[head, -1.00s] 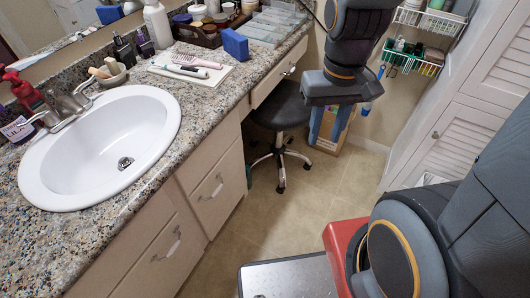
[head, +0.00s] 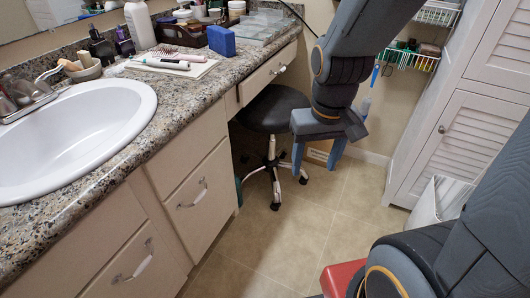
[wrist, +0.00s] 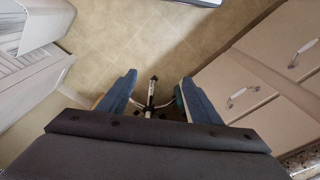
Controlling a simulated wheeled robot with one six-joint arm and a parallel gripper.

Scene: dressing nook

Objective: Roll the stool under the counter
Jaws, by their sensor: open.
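The stool's dark round seat (head: 272,108) stands upright on a chrome post and wheeled star base in the gap beside the cabinet. Part of the seat sticks out in front of the counter's drawer (head: 268,75). The speckled stone counter (head: 150,110) runs along the left. My gripper (head: 317,158) is open, empty and pointing down at the seat's right side, partly hiding it. I cannot tell whether it touches the seat. In the wrist view my gripper (wrist: 160,78) shows the stool's base (wrist: 151,98) between and beyond its fingers; the seat is not clearly seen there.
A cabinet with drawers (head: 198,190) borders the stool's left. A white louvered door (head: 455,140) and a white bin (head: 440,200) stand at the right. Tiled floor (head: 300,225) in front is clear.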

